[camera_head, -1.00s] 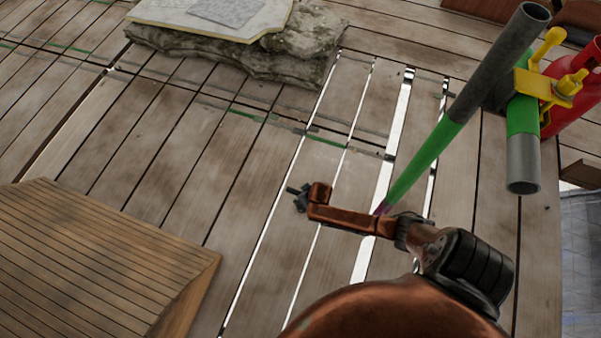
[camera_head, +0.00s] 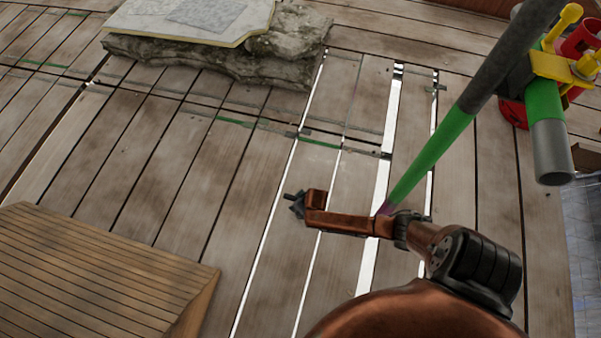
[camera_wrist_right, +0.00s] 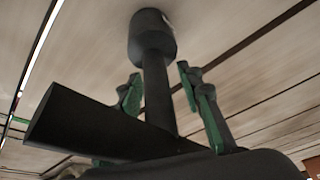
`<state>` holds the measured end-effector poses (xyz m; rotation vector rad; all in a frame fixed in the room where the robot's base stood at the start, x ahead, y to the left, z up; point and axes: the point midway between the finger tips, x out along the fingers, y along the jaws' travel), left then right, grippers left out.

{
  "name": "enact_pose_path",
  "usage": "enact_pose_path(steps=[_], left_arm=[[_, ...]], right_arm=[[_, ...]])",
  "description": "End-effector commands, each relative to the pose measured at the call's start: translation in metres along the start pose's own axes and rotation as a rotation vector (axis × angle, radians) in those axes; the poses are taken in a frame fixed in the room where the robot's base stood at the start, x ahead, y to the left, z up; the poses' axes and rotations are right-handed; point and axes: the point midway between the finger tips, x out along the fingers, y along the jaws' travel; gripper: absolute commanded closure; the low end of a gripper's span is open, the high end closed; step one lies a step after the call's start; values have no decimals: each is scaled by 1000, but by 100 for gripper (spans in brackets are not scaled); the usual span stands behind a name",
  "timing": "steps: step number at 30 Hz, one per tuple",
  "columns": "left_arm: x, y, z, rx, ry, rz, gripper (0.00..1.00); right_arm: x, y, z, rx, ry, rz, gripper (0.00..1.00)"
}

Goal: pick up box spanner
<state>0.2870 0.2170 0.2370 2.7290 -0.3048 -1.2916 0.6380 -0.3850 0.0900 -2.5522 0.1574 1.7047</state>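The dark box spanner (camera_wrist_right: 157,88) fills much of the right wrist view. Its round socket end is at the top, its shaft runs down the middle, and a thick bar (camera_wrist_right: 85,125) crosses below toward the left. The green-padded fingers of my right gripper (camera_wrist_right: 160,88) stand on both sides of the shaft. Planks show well behind the socket. In the head view, my copper-coloured right arm ends in the small dark right gripper (camera_head: 298,204), with a short rod sticking out left. My left gripper is not in view.
A green and grey scaffold pole (camera_head: 430,155) with a yellow clamp (camera_head: 557,67) rises at the right. A red object (camera_head: 583,40) is behind it. A stone block (camera_head: 220,60) with a pale slab lies at the back. A slatted wooden piece (camera_head: 95,275) is at lower left. Plank floor between is clear.

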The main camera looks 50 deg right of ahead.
Motion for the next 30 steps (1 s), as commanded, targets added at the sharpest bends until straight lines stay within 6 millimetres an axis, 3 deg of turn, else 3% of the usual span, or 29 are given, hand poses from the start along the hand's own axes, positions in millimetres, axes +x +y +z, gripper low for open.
enact_pose_path(steps=[14,30], left_arm=[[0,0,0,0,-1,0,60],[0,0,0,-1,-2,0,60]], right_arm=[[0,0,2,0,-2,1,100],[1,0,2,0,-3,1,100]])
